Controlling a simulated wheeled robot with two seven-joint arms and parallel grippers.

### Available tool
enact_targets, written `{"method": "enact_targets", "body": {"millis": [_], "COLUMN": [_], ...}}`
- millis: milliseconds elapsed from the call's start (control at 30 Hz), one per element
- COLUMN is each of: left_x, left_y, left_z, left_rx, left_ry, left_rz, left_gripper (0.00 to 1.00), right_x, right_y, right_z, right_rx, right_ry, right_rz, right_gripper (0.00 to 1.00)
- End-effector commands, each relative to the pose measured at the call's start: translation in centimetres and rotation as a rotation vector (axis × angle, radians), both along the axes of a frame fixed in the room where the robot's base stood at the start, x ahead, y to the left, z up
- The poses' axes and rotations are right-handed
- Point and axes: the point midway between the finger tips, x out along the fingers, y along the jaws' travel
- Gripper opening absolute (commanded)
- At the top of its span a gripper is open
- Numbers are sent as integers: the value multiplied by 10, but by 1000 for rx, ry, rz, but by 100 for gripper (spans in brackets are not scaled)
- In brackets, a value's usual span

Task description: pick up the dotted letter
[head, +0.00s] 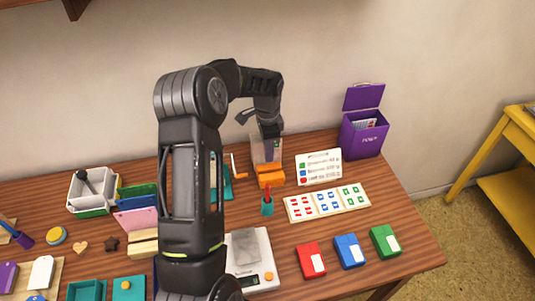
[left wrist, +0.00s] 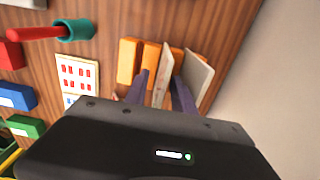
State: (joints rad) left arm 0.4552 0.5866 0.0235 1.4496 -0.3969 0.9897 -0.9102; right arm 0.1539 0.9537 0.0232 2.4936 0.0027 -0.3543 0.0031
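An orange letter rack (head: 270,178) stands at the back middle of the table, with pale upright letters in it. In the left wrist view the rack (left wrist: 128,60) shows with a cream letter (left wrist: 163,72) and a greyer letter (left wrist: 197,77). I cannot make out dots on either one. My left gripper (head: 269,135) points down over the rack. In the left wrist view its two fingers (left wrist: 163,88) are apart, one on each side of the cream letter, with a visible gap on the left side. My right gripper is not in view.
Right of the rack are a white card with colored lines (head: 318,167), a stamp sheet (head: 328,202) and a purple box (head: 364,125). A teal cup with a red stick (head: 267,206) stands in front. Red, blue and green inkpads (head: 349,251) line the front right.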

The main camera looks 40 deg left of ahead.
Motion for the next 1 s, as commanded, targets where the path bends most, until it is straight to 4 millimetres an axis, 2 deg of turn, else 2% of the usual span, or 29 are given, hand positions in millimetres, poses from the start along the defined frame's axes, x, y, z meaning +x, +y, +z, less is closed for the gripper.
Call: {"method": "enact_targets", "body": {"millis": [500, 867, 1000], "left_x": [0, 0, 0], "left_y": [0, 0, 0], "left_z": [0, 0, 0], "left_rx": [0, 0, 0], "left_ry": [0, 0, 0], "left_rz": [0, 0, 0], "left_gripper": [30, 1, 0], "right_x": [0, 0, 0], "right_y": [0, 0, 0], "right_z": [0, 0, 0], "right_rx": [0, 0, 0], "right_ry": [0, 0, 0], "right_rz": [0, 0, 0], "right_gripper": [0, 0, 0]}}
